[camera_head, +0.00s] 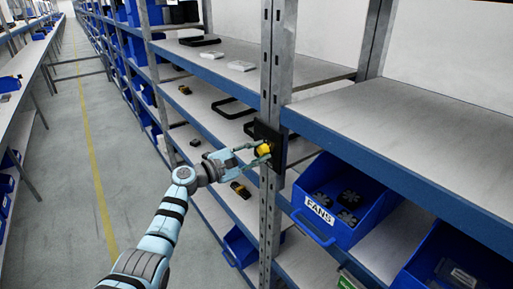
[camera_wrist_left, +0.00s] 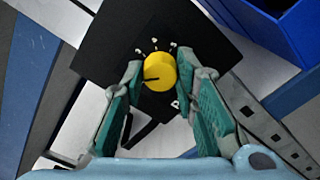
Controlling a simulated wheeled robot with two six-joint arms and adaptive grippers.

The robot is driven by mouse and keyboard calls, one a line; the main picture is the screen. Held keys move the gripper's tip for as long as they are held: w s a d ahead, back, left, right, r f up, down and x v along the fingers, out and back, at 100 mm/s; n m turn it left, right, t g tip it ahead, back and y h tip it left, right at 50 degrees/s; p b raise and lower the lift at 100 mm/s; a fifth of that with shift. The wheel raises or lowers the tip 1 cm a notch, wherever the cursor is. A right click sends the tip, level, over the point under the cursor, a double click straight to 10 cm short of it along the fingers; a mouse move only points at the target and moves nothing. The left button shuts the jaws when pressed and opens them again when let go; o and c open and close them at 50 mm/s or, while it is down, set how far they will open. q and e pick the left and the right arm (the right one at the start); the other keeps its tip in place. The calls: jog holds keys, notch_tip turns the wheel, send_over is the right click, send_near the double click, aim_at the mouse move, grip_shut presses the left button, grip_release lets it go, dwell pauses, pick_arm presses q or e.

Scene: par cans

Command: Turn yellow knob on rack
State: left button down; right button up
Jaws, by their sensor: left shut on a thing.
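The yellow knob (camera_head: 263,149) sits on a black plate (camera_head: 277,137) fixed to a grey rack post. In the left wrist view the knob (camera_wrist_left: 160,71) is round with a dark pointer line, and white marks show around it on the black plate (camera_wrist_left: 205,45). My left gripper (camera_head: 262,154) reaches the knob from the left. In the left wrist view its two green-padded fingers (camera_wrist_left: 162,80) stand on either side of the knob, shut on it. My right gripper is in neither view.
A blue bin labelled FANS (camera_head: 322,212) stands on the shelf right of the post. Another blue bin (camera_head: 455,262) is at the lower right. Small items lie on the shelves left of the post. The aisle floor (camera_head: 75,190) at left is clear.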

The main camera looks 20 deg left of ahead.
pick_arm(q)
jog(key=n+p, duration=0.1)
jog(key=n, duration=0.2)
jog(key=shift+r, duration=0.1)
jog(key=shift+n+p, duration=0.7)
jog(key=shift+n, duration=0.7)
jog(key=c, duration=1.3)
grip_release()
jog(key=shift+a, duration=0.15)
